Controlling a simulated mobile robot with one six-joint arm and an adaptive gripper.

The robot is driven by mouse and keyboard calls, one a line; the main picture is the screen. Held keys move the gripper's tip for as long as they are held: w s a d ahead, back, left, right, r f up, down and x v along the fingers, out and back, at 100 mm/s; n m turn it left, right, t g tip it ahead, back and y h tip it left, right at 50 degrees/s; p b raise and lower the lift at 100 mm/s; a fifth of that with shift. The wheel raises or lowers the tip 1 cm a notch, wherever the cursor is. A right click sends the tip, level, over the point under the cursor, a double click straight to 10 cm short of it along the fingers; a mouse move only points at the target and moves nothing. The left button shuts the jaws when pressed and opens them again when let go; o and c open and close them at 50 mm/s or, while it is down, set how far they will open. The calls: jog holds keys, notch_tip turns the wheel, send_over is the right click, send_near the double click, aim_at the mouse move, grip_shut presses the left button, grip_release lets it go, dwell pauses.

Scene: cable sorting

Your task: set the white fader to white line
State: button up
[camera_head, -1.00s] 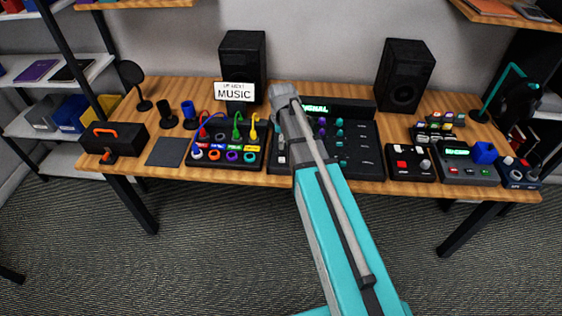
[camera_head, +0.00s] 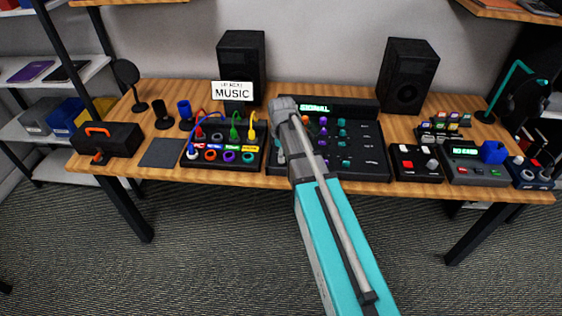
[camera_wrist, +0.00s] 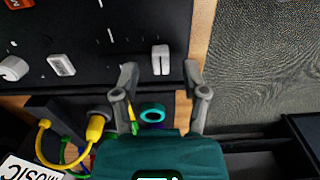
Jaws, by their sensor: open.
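A white fader cap (camera_wrist: 160,60) stands on the black mixer panel (camera_wrist: 100,75) in the wrist view, close to the panel's edge. My gripper (camera_wrist: 160,73) is open and empty. A short white line (camera_wrist: 110,35) is marked on the panel, left of the cap and farther up the picture. In the head view my arm hides part of the mixer (camera_head: 350,165), including the fader.
A patch box (camera_head: 222,165) with coloured cables stands left of the mixer. A black control box (camera_head: 417,164) stands to its right. Two speakers stand behind.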

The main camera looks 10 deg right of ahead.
jog(key=shift+f+b, duration=0.45)
jog(key=shift+f, duration=0.3)
grip_shut()
